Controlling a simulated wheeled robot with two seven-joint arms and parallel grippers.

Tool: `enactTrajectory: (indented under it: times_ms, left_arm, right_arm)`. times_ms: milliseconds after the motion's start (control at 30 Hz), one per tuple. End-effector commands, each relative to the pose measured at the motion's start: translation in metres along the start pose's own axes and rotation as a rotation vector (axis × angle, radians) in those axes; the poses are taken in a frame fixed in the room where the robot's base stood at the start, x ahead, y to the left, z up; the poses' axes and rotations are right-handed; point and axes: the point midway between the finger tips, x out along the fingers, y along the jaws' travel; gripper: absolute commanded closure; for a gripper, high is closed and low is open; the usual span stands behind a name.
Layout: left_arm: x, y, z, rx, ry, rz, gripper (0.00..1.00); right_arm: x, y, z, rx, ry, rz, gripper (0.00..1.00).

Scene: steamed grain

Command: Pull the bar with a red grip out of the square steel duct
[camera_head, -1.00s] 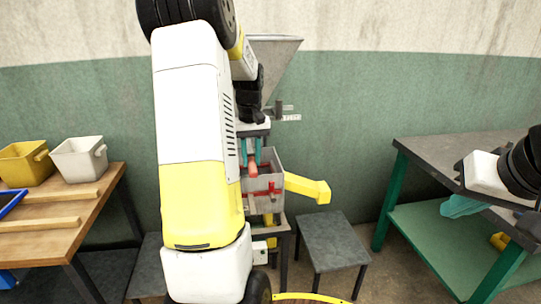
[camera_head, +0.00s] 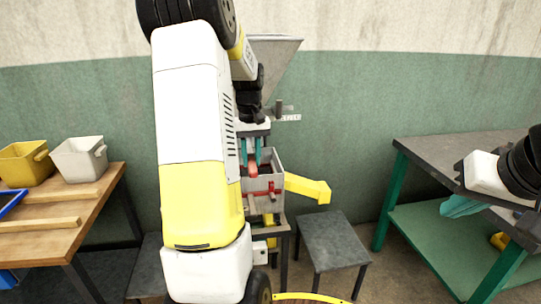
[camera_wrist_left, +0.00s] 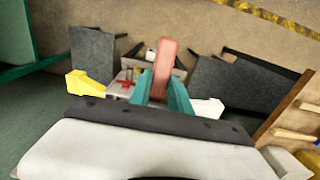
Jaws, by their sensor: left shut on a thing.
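The red grip (camera_head: 253,170) of the bar shows between the teal fingers of my left gripper (camera_head: 251,153), which is shut on it. The left wrist view also shows the red grip (camera_wrist_left: 166,58) between the teal fingertips (camera_wrist_left: 160,88). The grey square steel duct (camera_head: 277,165) is an open-topped box just under and around the grip in the head view. How much of the bar is inside the duct is hidden. My right gripper (camera_head: 462,206) hangs at the right, far from the duct; its finger gap cannot be made out.
A grey hopper (camera_head: 276,62) stands behind my left arm. A yellow spout (camera_head: 308,188) sticks out right of the duct. A low stool (camera_head: 333,239) stands beside it. A wooden table with bins (camera_head: 80,157) is at left, a green-legged bench (camera_head: 440,155) at right.

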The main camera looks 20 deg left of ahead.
Motion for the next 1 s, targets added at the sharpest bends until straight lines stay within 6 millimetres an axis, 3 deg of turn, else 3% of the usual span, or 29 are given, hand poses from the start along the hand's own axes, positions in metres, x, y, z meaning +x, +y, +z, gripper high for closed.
enactTrajectory:
  times_ms: [533, 1000]
  left_arm:
    - [-0.001, 0.000, 0.002, 0.001, 0.001, 0.000, 1.00]
    - [-0.001, 0.000, 0.034, 0.000, 0.002, 0.001, 1.00]
  right_arm:
    - [0.000, 0.000, 0.000, 0.000, 0.000, 0.000, 1.00]
    - [0.000, 0.000, 0.000, 0.000, 0.000, 0.000, 1.00]
